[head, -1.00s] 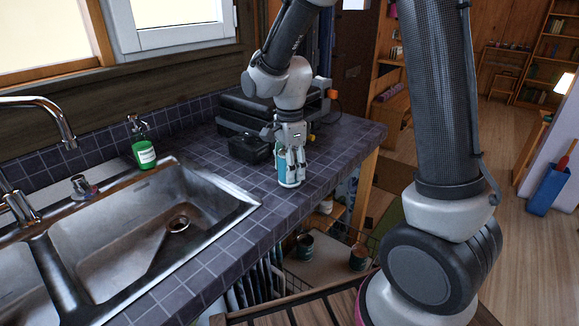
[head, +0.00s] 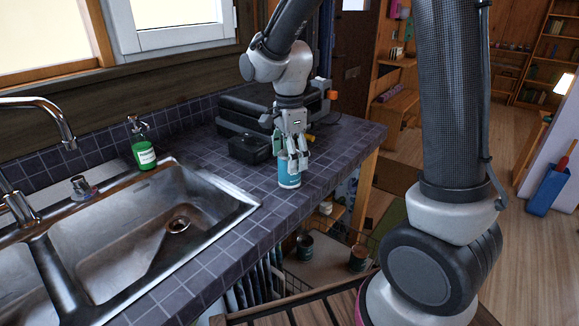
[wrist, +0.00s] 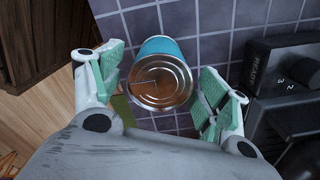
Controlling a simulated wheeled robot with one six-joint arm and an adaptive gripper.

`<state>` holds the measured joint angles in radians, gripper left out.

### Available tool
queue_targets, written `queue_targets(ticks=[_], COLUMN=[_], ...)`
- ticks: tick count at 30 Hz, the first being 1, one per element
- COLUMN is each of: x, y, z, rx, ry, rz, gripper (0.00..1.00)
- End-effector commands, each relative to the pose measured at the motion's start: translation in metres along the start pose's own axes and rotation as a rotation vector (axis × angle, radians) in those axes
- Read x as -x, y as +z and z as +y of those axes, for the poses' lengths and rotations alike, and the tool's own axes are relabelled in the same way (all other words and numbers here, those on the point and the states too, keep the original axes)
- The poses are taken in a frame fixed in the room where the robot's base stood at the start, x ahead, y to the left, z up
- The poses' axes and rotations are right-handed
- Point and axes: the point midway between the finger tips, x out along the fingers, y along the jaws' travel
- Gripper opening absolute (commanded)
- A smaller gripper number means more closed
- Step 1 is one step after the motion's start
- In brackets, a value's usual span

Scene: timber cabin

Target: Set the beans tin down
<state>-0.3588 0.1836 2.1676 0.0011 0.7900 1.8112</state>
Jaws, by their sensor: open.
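The beans tin (head: 289,172) is a blue can with a metal lid. It stands upright on the dark tiled counter (head: 225,203), to the right of the sink. My gripper (head: 292,157) points down above the tin, with its fingers spread at the tin's top. In the wrist view the tin's round metal lid (wrist: 160,82) lies between the green-padded fingers of my gripper (wrist: 165,90). The tin's label is too small to read.
A small black box (head: 250,148) and a larger black case (head: 250,108) sit behind the tin. The steel sink (head: 140,225) and a green soap bottle (head: 142,150) are to the left. The counter's front edge is close to the tin.

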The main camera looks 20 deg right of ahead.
Motion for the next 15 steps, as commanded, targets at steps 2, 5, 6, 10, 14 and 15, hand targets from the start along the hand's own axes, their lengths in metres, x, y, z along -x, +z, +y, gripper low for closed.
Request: queue_targets(ticks=[2, 5, 6, 10, 14, 15], x=[0.020, 0.043, 0.051, 0.072, 0.084, 0.085], y=[0.000, 0.000, 0.000, 0.000, 0.000, 0.000], z=[-0.001, -0.001, -0.001, -0.001, 0.000, 0.000], rx=[0.000, 0.000, 0.000, 0.000, 0.000, 0.000], ry=[-0.005, -0.004, -0.005, -0.002, -0.001, 0.000], rz=[-0.001, -0.001, -0.001, -0.001, 0.000, 0.000], gripper=[0.76, 0.76, 0.76, 0.76, 0.76, 0.76])
